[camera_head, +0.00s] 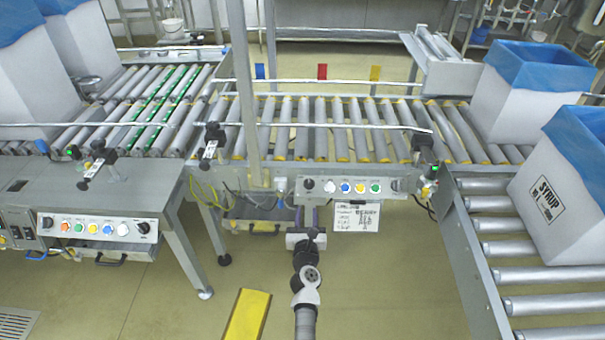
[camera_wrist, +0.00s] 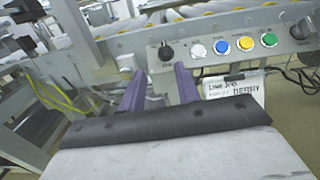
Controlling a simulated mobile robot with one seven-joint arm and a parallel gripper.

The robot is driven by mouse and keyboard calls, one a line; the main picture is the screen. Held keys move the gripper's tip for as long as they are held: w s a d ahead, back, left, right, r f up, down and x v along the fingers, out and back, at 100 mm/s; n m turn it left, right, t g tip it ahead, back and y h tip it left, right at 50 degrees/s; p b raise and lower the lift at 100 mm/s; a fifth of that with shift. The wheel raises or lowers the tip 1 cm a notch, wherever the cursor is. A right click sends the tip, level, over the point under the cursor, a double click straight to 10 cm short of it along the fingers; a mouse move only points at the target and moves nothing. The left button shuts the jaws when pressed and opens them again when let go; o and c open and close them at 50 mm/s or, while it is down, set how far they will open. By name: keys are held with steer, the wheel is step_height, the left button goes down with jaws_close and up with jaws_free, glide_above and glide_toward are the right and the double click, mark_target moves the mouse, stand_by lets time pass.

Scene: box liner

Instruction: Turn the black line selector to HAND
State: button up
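A control panel (camera_head: 345,187) on the front of the middle conveyor carries a black selector knob (camera_head: 309,184) at its left end. In the wrist view this black selector (camera_wrist: 166,51) is just beyond and between the fingertips, apart from them. Its pointer direction and the small lettering around it are too small to read. My gripper (camera_head: 306,212) is below the selector in the head view. In the wrist view my gripper (camera_wrist: 159,70) is open and empty, with its two purple fingers apart. Another black knob (camera_wrist: 303,28) is at the panel's right end.
White, blue (camera_wrist: 222,46), yellow (camera_wrist: 245,43) and green (camera_wrist: 268,40) buttons sit right of the selector. A handwritten card (camera_head: 356,217) hangs below. Another panel (camera_head: 97,226) is on the left table. A yellow object (camera_head: 247,316) is on the floor. Cables (camera_wrist: 60,101) hang at left.

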mark_target(309, 183)
steer(key=shift+m, duration=0.3)
steer(key=w+b, duration=0.1)
steer(key=w, duration=0.3)
steer(key=w+b, duration=0.1)
steer(key=w, duration=0.4)
steer(key=w+b, duration=0.1)
steer(key=w, duration=0.3)
steer(key=shift+w+d+f, duration=0.25)
steer(key=shift+w+f, duration=0.05)
steer(key=shift+w, duration=0.05)
steer(key=shift+c, duration=0.2)
jaws_close()
